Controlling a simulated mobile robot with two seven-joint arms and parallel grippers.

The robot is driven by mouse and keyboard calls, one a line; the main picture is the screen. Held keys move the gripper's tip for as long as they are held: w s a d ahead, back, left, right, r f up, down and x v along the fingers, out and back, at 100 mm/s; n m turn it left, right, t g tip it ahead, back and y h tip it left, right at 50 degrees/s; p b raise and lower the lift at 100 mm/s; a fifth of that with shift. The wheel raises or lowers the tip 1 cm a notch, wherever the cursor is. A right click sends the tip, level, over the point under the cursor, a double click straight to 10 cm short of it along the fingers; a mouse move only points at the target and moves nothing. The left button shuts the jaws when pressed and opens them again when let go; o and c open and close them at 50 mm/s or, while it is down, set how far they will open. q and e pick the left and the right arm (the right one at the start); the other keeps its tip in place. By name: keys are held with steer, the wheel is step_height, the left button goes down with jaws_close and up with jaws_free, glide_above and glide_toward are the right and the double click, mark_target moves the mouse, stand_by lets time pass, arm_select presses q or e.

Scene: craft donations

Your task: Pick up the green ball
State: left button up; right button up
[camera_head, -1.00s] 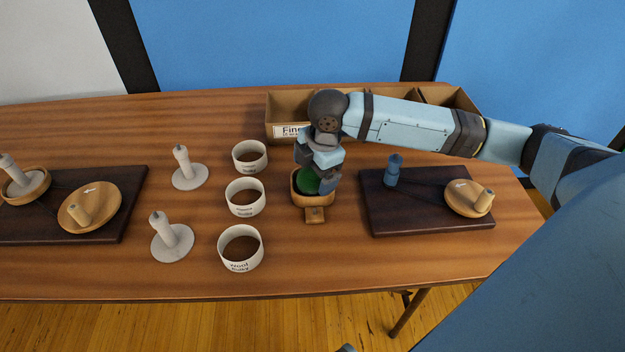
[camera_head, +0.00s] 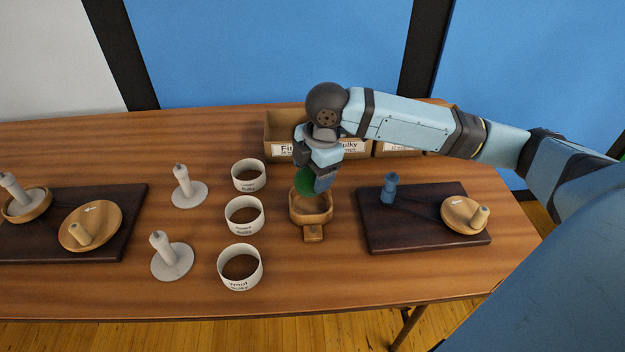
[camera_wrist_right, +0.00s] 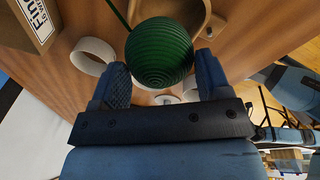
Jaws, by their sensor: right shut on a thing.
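The green ball (camera_head: 306,181) is held in my right gripper (camera_head: 318,184), above the back part of a small wooden bowl (camera_head: 311,212) with a tab at its front. In the right wrist view the ball (camera_wrist_right: 159,52) is ribbed like wound yarn and sits between the two fingers (camera_wrist_right: 163,80). A green strand runs from it toward the upper left. The wooden bowl (camera_wrist_right: 207,28) shows behind the ball, apart from it. The gripper partly hides the ball in the head view. My left gripper is not in view.
Labelled cardboard boxes (camera_head: 284,150) stand behind the gripper. White rings (camera_head: 240,267) and upright pegs on round bases (camera_head: 172,262) stand to the left. Dark boards with wooden discs lie at the right (camera_head: 425,239) and far left (camera_head: 100,249). The front table strip is clear.

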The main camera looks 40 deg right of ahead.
arm_select(q)
steer(key=p, duration=0.3)
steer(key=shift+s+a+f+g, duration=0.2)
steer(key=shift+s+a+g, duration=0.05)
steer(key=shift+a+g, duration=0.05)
arm_select(e)
step_height(320, 180, up, 14)
steer(key=shift+r, duration=0.2)
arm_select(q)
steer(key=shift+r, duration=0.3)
